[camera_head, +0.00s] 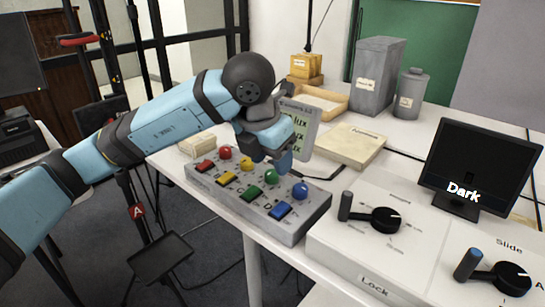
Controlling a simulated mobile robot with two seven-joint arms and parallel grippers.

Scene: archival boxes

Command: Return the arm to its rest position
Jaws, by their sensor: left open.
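My left arm reaches in from the left in the head view, and its gripper (268,160) hangs above a grey button box (292,229), between the back row of buttons and a small display. The gripper is open and I see nothing held in it. The box bears coloured square buttons in front, among them a red one (206,166) and a blue one (281,209). Round knobs stand behind them, including a green ball (270,176) and a blue ball (300,190). I cannot tell whether the fingertips touch anything. My right gripper is not in view.
A light control panel (335,242) with levers and dials stands at the right. A black monitor reading "Dark" (480,165) is behind it. A flat box (349,146), a wooden tray (320,101) and grey containers (377,75) stand further back. Floor shows left of the table.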

